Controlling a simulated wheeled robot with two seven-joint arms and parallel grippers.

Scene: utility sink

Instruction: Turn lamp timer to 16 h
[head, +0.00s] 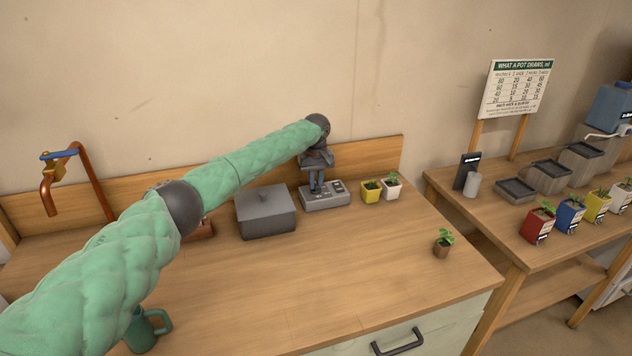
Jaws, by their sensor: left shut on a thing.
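The lamp timer appears to be the small grey box (326,199) with dark dials or buttons on its top, standing on the wooden counter near the back board. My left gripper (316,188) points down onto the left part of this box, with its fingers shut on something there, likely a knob. The fingers and wrist hide that spot, and the setting cannot be read. My right gripper is not in view.
A grey lidded box (266,212) stands just left of the timer. A yellow pot (371,191) and a white pot (391,186) stand to its right. A small brown pot (443,243) is nearer the right edge. A green mug (143,330) stands at the front left, beside my arm.

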